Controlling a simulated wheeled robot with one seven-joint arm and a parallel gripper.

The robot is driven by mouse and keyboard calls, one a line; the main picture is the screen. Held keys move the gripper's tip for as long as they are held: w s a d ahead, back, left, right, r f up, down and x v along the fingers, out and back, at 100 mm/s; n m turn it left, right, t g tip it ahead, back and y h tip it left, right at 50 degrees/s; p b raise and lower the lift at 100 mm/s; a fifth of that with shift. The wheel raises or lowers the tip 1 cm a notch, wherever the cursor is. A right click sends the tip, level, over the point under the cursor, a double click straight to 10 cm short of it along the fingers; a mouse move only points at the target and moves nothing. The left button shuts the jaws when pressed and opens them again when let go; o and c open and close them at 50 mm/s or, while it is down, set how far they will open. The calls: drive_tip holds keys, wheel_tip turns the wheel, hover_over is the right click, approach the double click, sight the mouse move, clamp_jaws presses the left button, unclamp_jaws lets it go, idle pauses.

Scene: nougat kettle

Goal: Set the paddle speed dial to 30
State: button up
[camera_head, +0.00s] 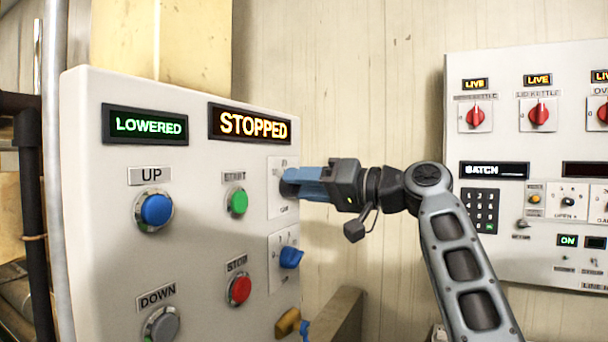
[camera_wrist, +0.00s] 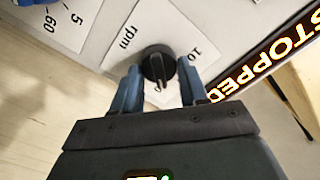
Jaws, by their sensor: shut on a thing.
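The black dial knob (camera_wrist: 158,65) sits on a white plate (camera_wrist: 165,22) marked "rpm", with a "10" to its right in the wrist view. A pale mark on the knob points toward the bottom of the picture, near what looks like a "0". My gripper (camera_wrist: 158,82) has one blue finger on each side of the knob and is shut on it. In the head view my gripper (camera_head: 290,182) reaches in from the right to the dial plate (camera_head: 280,207). The fingers hide most of the knob and scale there.
The panel (camera_head: 85,220) shows "LOWERED" (camera_head: 147,125) and "STOPPED" (camera_head: 250,125) displays. A green button (camera_head: 238,202) and red button (camera_head: 240,290) lie left of the dial. A blue knob (camera_head: 290,257) is just below. Another panel (camera_head: 535,140) is at right.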

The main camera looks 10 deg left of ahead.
drive_tip(key=shift+m+p, duration=0.5)
drive_tip(key=shift+m, duration=0.4)
drive_tip(key=shift+f, duration=0.1)
drive_tip(key=o, duration=1)
drive_tip(key=shift+d, duration=0.1)
drive_tip(key=shift+b+v, duration=1)
drive_tip(key=shift+v, duration=2.8)
